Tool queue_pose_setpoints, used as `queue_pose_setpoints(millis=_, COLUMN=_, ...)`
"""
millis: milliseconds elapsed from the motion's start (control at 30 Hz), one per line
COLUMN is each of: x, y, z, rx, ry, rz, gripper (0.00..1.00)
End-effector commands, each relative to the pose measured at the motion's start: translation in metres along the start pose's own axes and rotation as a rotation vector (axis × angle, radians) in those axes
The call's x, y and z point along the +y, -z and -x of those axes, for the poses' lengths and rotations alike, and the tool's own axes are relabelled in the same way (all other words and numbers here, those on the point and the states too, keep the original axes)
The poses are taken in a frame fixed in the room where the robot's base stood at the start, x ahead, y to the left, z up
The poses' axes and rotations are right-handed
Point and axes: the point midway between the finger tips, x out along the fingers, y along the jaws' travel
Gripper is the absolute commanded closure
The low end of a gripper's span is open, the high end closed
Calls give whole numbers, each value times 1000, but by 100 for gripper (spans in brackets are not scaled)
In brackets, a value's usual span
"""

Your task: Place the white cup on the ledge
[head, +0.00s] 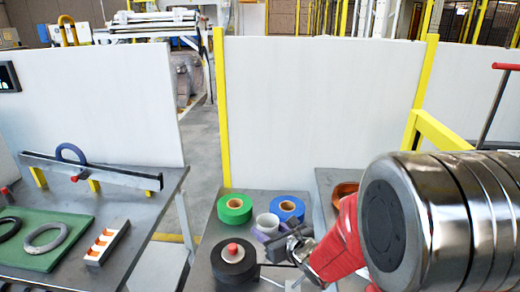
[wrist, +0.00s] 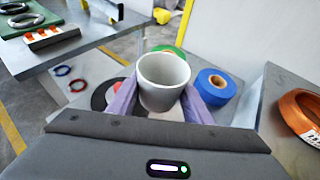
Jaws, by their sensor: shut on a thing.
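The white cup (head: 266,222) is upright between the fingers of my gripper (head: 269,233), above the middle table. In the wrist view the cup (wrist: 163,82) shows its open, empty-looking mouth, with a purple finger of my gripper (wrist: 163,100) pressed to each side. The gripper is shut on the cup. The cup's base is partly hidden, and I cannot tell how far it is above the table. No surface is clearly marked as the ledge; a low grey shelf (head: 157,265) lies left of the middle table.
Green tape (head: 235,209), blue tape (head: 287,208) and a black roll with a red knob (head: 234,262) crowd the middle table. The left table (head: 140,230) holds a green mat (head: 45,258) and an orange-slotted block (head: 107,242). White panels stand behind.

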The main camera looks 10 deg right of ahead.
Motion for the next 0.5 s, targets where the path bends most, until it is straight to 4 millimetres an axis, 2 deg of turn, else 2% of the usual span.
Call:
queue_pose_setpoints(millis=267, x=-5, y=0, z=1, rx=0, ry=8, rz=-3, gripper=80)
queue_pose_setpoints(millis=367, x=-16, y=2, z=5, rx=0, ry=29, rz=-12, gripper=80)
queue_pose_setpoints(millis=500, x=-44, y=8, z=14, rx=0, ry=79, rz=-33, gripper=80)
